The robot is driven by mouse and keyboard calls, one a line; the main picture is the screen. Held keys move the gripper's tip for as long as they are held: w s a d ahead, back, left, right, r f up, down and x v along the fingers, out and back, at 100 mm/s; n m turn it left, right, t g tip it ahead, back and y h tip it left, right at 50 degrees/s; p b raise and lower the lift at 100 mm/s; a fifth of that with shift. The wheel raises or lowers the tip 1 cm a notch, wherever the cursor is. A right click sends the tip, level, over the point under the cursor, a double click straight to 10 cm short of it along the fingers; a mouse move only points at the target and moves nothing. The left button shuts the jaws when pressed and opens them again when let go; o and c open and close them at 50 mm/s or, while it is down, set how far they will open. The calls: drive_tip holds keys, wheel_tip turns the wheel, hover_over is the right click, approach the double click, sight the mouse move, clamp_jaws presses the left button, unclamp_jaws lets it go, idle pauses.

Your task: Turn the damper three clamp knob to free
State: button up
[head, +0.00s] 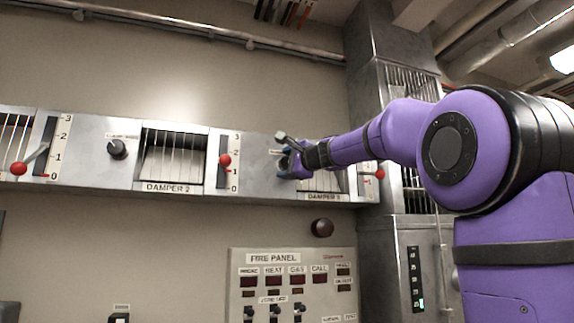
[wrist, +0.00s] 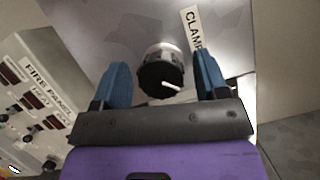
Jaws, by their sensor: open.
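The damper three clamp knob (wrist: 157,78) shows in the wrist view as a round black knob with a white pointer line, on a light metal collar. Part of a label reading "CLAMP" (wrist: 193,30) is beside it. My gripper (wrist: 163,72) is open, with one blue finger on each side of the knob. A gap shows on both sides, and I cannot tell how deep the fingers reach. In the head view my gripper (head: 290,160) is at the metal panel, left of the DAMPER 3 window, and hides the knob. The DAMPER 3 label (head: 323,197) is below.
A lever with a red ball (head: 379,174) is right of the damper three window, and another red-ball lever (head: 225,160) is to the left. The fire panel (head: 290,285) is below. A grey metal column (head: 370,60) stands behind my arm.

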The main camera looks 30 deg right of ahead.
drive_tip(key=s+d, duration=0.1)
drive_tip(key=s, duration=0.9)
drive_tip(key=shift+s+f, duration=0.35)
drive_tip(key=shift+f, duration=0.1)
drive_tip(key=shift+f, duration=0.1)
drive_tip(key=s+a+f+n+g+y, duration=0.1)
drive_tip(key=s+a+f+n+g, duration=0.35)
drive_tip(key=a+f, duration=0.4)
drive_tip(key=s+a+f+n+g+y, duration=0.1)
drive_tip(key=s+a+f+n+g, duration=0.3)
drive_tip(key=f, duration=0.8)
drive_tip(key=s+a+f+n+g+h, duration=0.2)
drive_tip(key=s+f+n, duration=0.3)
drive_tip(key=f, duration=0.6)
drive_tip(key=s+a+f+n+g+h, duration=0.2)
drive_tip(key=s+f+n, duration=0.3)
drive_tip(key=s+f, duration=0.5)
drive_tip(key=shift+f+g, duration=0.55)
drive_tip(key=shift+f, duration=0.3)
